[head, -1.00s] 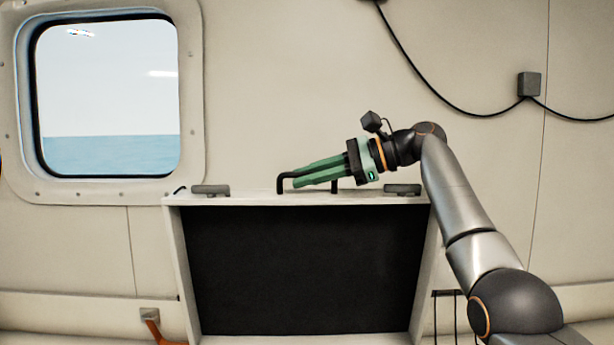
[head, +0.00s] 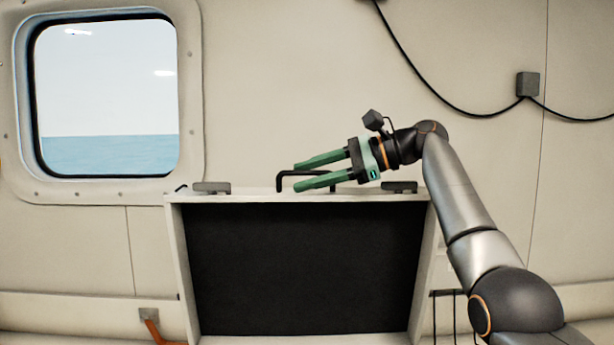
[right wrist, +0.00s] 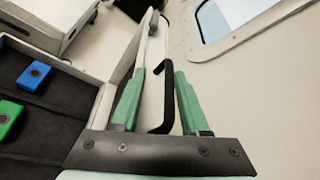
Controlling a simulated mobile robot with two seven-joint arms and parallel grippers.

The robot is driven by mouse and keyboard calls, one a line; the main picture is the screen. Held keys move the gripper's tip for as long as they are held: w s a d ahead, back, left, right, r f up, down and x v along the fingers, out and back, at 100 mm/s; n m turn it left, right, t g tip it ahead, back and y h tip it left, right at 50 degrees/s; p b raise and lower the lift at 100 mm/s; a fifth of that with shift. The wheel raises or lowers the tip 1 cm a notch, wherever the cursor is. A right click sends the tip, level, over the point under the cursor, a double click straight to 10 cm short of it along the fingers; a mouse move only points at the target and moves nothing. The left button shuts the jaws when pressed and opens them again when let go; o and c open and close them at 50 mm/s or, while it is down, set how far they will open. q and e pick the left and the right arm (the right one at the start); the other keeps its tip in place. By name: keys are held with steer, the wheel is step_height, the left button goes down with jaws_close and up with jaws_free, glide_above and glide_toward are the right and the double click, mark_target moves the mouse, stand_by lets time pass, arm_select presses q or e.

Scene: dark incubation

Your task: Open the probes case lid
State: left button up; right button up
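The probes case lid (head: 310,270) stands raised in the head view, its dark lining facing me inside a pale frame. A black handle (head: 297,174) sits on its top edge between two grey latches (head: 211,188). My right gripper (head: 308,176) is open at the handle, its green fingers apart. In the right wrist view the handle (right wrist: 158,100) lies between the open fingers, with clear gaps beside it. A blue block (right wrist: 33,76) and a green block (right wrist: 8,118) lie in the dark-lined case at the left of that view. My left gripper is not in view.
A window (head: 107,95) is in the wall at the left. A black cable with a small box (head: 529,84) runs along the wall at the upper right. An orange item (head: 153,326) is low at the left.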

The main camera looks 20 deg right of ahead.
steer(key=v, duration=1.2)
steer(key=shift+d, duration=0.1)
